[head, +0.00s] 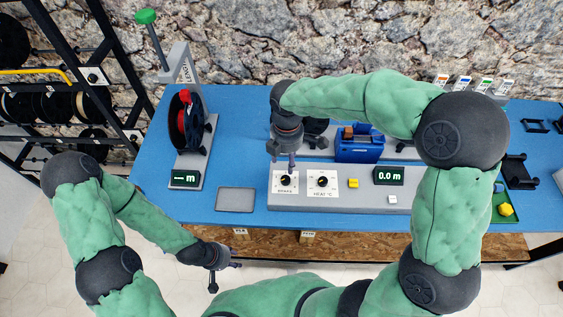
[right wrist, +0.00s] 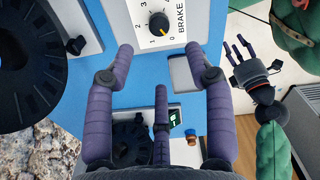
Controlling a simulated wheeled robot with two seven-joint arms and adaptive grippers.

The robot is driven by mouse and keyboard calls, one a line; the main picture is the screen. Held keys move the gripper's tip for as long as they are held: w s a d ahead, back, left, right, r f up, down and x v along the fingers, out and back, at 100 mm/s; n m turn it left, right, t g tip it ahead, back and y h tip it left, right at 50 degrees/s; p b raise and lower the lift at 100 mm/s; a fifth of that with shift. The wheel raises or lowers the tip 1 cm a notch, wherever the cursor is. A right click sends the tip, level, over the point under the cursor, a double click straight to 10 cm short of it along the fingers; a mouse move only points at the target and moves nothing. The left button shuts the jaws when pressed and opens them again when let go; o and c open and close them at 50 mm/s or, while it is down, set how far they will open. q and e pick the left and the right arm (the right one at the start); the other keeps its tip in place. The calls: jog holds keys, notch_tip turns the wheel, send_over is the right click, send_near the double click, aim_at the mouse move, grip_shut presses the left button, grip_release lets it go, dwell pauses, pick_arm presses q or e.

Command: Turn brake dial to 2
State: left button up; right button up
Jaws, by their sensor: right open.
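The brake dial (head: 286,181) is a black knob on a white plate at the left end of the grey console. In the right wrist view the dial (right wrist: 158,23) shows a yellow mark pointing near 0 on its printed scale. My right gripper (head: 284,160) is just above the dial in the head view. In the right wrist view its purple fingers (right wrist: 160,50) are spread, empty and short of the knob. My left gripper (head: 226,272) hangs low in front of the table edge. It also shows in the right wrist view (right wrist: 238,50), fingers spread and empty.
A heat dial (head: 323,182) sits right of the brake dial. A yellow button (head: 353,183) and a 0.0 m display (head: 389,176) follow. A grey square plate (head: 236,200) lies left of the console. A spool stand (head: 190,150) with a red-hubbed reel stands further left.

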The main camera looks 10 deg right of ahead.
aim_at(286, 178)
notch_tip(286, 178, down, 11)
jog(key=b, duration=0.4)
jog(key=shift+r, duration=0.15)
grip_shut()
